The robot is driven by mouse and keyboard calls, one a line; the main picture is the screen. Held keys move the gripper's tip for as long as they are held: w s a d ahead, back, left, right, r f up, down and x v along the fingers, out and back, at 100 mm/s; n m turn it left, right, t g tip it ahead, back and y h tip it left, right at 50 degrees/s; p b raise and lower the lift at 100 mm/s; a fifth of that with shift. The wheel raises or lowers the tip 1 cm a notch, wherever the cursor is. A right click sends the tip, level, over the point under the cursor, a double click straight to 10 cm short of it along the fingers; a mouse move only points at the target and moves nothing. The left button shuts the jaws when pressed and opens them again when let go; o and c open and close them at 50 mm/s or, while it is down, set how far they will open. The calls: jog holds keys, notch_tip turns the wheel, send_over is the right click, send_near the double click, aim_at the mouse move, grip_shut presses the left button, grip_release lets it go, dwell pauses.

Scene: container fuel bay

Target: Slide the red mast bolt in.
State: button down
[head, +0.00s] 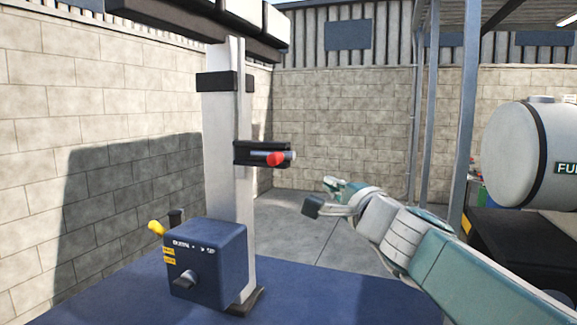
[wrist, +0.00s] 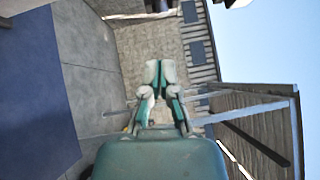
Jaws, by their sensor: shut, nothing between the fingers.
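The red mast bolt (head: 275,158) shows in the head view as a red knob on a grey rod. It lies level in a black bracket (head: 244,153) on the side of the white mast (head: 222,130). My gripper (head: 326,193) is to the right of the bolt and a little lower, apart from it. In the wrist view my gripper (wrist: 160,70) is shut with nothing between its fingers. The bolt and mast do not show in the wrist view.
A blue box (head: 207,256) with a yellow handle (head: 156,228) and a dark knob stands at the mast's foot on a blue base (head: 110,290). A fuel tank (head: 530,150) and metal posts stand at the right. Open concrete floor lies behind my gripper.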

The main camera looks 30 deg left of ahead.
send_near(282, 161)
jog(key=shift+f+x, duration=0.35)
jog(key=shift+x, duration=3.05)
jog(key=shift+w+r, duration=0.1)
jog(key=shift+r, duration=0.3)
jog(key=shift+a, duration=0.1)
